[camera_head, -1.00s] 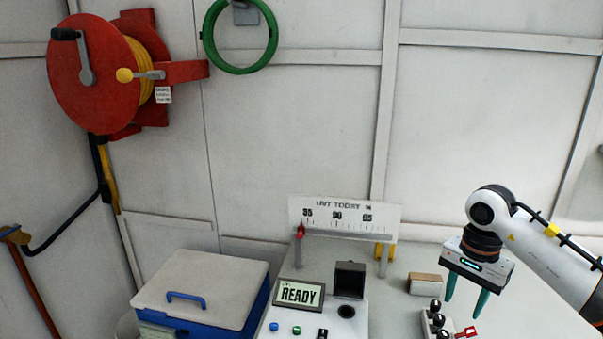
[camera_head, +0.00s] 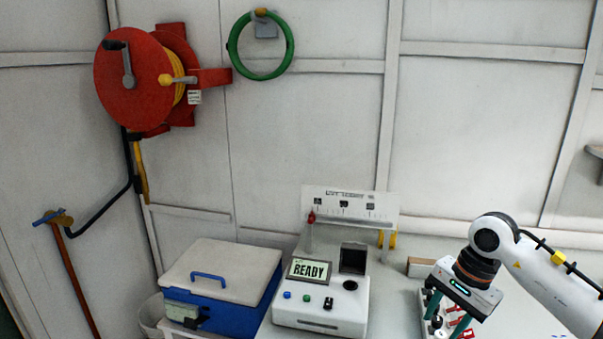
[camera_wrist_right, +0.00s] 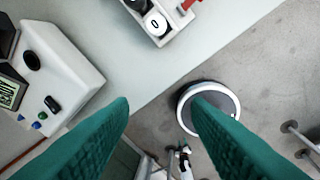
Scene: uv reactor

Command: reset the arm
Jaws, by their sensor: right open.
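My right arm comes in from the right in the head view. Its gripper (camera_head: 446,316) points down over the bench at the right, with its two teal fingers apart. In the right wrist view the fingers (camera_wrist_right: 162,104) are also wide apart with nothing between them. In the head view the fingers hang in front of a small rack (camera_head: 441,329) with black-and-white round items, partly hiding it. The rack (camera_wrist_right: 152,18) shows at the top of the wrist view, clear of the fingers. My left gripper is not in view.
A white device with a READY screen (camera_head: 310,271) stands on the bench left of the gripper. A blue box (camera_head: 233,318) with a pale lid is further left. A scale board (camera_head: 350,207) stands behind. A red hose reel (camera_head: 130,85) and green ring (camera_head: 236,62) hang on the wall.

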